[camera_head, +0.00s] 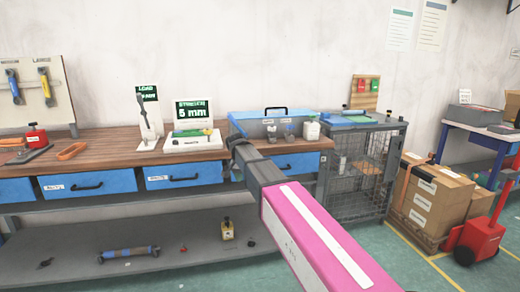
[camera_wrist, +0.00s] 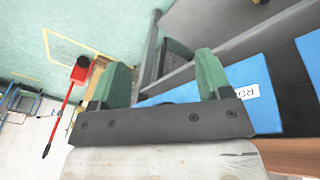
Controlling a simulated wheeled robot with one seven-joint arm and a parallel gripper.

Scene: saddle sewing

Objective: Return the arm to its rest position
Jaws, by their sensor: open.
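My arm, with a pink link and a grey forearm, reaches from the lower right of the head view toward the workbench (camera_head: 110,147). My gripper (camera_head: 238,146) is at its far end, in front of the bench's front edge, near the blue drawers. In the wrist view my gripper (camera_wrist: 161,76) shows two green fingers spread apart with nothing between them. A blue drawer front (camera_wrist: 267,95) with a white label lies beyond the right finger. The rest position itself is not marked in either view.
A blue case (camera_head: 262,127), small bottles and a 5 mm display (camera_head: 192,114) stand on the bench. A wire cage (camera_head: 362,170), stacked cartons (camera_head: 433,196) and a red pallet jack (camera_head: 482,240) are at right. A lower shelf (camera_head: 75,262) holds loose items. Green floor shows at lower right.

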